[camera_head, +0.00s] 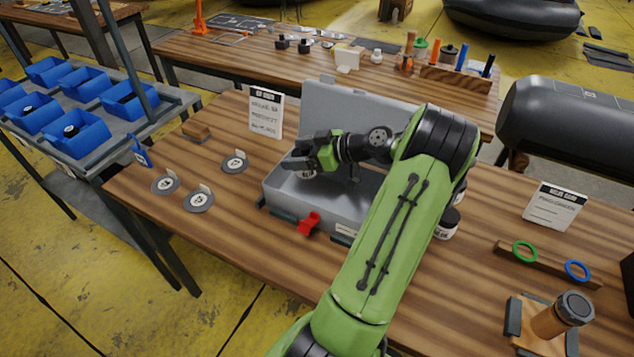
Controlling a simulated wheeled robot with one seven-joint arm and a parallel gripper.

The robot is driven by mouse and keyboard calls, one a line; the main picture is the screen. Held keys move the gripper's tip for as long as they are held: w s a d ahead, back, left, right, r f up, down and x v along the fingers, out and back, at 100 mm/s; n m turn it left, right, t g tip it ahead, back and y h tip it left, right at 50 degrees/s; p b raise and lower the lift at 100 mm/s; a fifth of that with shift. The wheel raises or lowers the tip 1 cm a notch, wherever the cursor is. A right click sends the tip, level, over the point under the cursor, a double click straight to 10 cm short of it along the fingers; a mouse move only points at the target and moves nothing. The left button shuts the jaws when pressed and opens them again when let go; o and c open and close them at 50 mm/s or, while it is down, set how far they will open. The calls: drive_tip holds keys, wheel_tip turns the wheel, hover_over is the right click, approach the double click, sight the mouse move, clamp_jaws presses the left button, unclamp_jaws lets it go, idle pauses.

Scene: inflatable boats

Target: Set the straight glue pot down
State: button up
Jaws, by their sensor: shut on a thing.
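My gripper (296,163) is over the left part of an open grey case (275,195) on the wooden table. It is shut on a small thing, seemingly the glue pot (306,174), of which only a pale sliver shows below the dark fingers. Its shape and whether it touches the case floor cannot be told. A pot with a black lid and pale label (446,226) stands right of the case, partly behind my arm.
The case lid (345,105) stands open at the back. A red clip (309,222) is at the case's front edge. Round labelled discs (199,201) lie left on the table (240,255). A sign card (265,112) stands behind them. A brown-bodied jar (560,315) is front right.

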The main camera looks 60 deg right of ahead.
wheel_tip(320, 180, down, 8)
drive_tip(key=shift+r+b, duration=0.1)
drive_tip(key=shift+b, duration=0.75)
drive_tip(key=shift+f, duration=0.2)
drive_tip(key=o, duration=1.1)
drive_tip(key=shift+s+r, duration=0.15)
drive_tip(key=shift+r, duration=0.2)
drive_tip(key=p+v, duration=0.1)
drive_tip(key=v, duration=0.6)
drive_tip(key=shift+s, duration=0.15)
